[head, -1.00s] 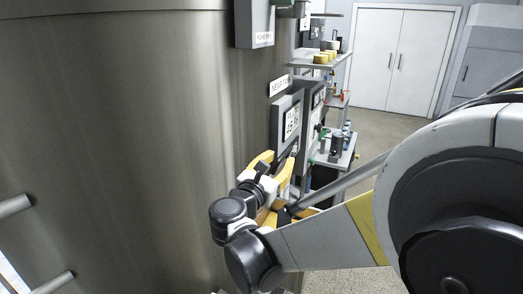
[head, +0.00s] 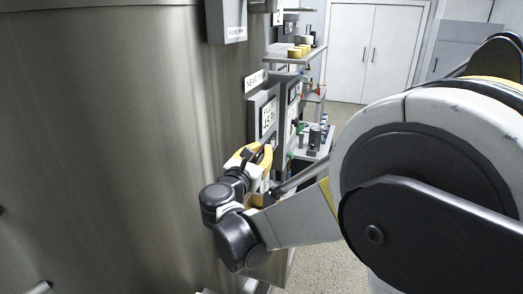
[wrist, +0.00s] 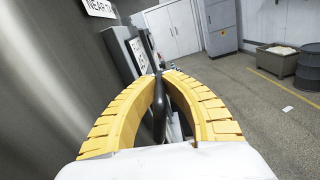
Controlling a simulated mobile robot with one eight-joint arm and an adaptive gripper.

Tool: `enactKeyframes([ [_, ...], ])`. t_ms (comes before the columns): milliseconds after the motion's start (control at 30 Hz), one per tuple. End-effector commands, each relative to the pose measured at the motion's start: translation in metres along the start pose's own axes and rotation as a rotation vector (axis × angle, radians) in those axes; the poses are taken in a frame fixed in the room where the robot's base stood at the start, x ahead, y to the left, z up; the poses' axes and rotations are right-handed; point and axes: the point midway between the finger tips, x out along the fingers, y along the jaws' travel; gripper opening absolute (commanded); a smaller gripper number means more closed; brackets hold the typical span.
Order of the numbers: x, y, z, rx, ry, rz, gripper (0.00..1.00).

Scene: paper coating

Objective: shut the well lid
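My gripper (head: 261,149), with yellow fingers, is low beside the steel tank wall, in front of a grey panel box (head: 254,128). In the wrist view the two ridged yellow fingers (wrist: 165,76) curve in towards each other, their tips close together. A dark narrow bar-like thing (wrist: 158,105) shows between them. I cannot tell whether it is held or lies behind them. The grey panel with a display (wrist: 138,53) is just beyond the fingertips. I cannot make out the well lid for certain; the fingers and arm hide part of the panel area.
The large steel tank (head: 110,140) fills the left side. A white label plate (head: 257,79) is above the panel. Shelves with yellow-topped items (head: 297,51) and small bottles stand behind. Open floor (wrist: 255,105) lies right, with a crate (wrist: 278,58) and drum (wrist: 308,70).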

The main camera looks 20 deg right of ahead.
Motion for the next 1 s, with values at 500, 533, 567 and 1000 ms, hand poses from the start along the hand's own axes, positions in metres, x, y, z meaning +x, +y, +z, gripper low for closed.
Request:
enactKeyframes([
  [500,-0.001,-0.067,-0.03,0.274,-0.001,-0.004,0.0],
  [533,0.0,-0.073,-0.033,0.302,-0.001,-0.004,0.0],
  [567,0.0,-0.079,-0.037,0.33,-0.002,-0.004,0.0],
  [1000,-0.001,-0.151,-0.111,0.748,-0.004,-0.003,0.0],
])
